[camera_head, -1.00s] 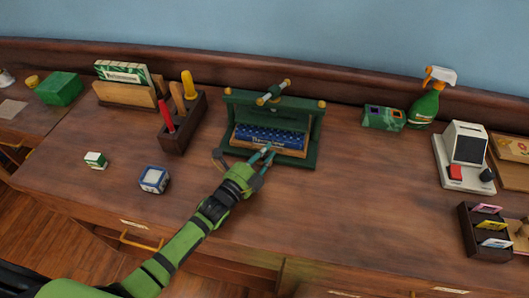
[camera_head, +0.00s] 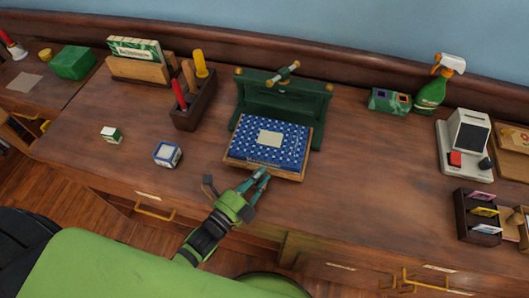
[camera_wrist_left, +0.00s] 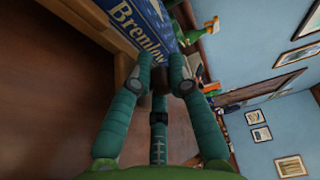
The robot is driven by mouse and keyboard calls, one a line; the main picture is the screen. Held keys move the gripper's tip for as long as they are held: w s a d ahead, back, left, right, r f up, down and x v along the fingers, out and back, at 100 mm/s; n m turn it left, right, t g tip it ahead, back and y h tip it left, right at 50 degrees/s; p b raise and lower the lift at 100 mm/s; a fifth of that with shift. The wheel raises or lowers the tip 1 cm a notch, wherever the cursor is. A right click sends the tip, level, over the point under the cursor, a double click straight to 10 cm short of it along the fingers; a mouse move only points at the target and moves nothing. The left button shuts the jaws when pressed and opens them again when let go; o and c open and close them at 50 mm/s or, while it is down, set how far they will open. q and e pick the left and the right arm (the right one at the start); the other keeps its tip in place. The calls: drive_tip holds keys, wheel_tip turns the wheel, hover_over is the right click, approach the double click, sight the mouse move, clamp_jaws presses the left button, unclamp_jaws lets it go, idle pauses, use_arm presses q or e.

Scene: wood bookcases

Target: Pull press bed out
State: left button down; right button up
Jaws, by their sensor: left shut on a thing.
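The green book press (camera_head: 283,105) stands at the back of the desk. Its wooden press bed (camera_head: 290,174) sticks out toward me, with a blue patterned book (camera_head: 290,140) lying flat on it. My left gripper (camera_head: 256,179) is shut at the bed's front edge. In the left wrist view, the gripper's teal fingers (camera_wrist_left: 163,75) close on a small dark part at the bed's front, below the blue book (camera_wrist_left: 138,22) lettered "Bremlow"; the fingers hide most of that part. My right gripper is not in view.
A green box (camera_head: 389,101), spray bottle (camera_head: 432,93) and card reader (camera_head: 465,142) stand to the right. The desk right of the bed is clear.

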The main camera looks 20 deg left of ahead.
use_arm(q)
drive_tip(key=shift+s+r, duration=0.15)
drive_tip(key=shift+s, duration=1.95)
drive_tip(key=c, duration=1.5)
unclamp_jaws()
drive_tip(key=shift+o, duration=0.2)
drive_tip(key=shift+s, duration=0.1)
drive_tip(key=shift+s+a, duration=0.15)
drive_tip(key=shift+s, duration=0.25)
drive_tip(key=v, duration=1.1)
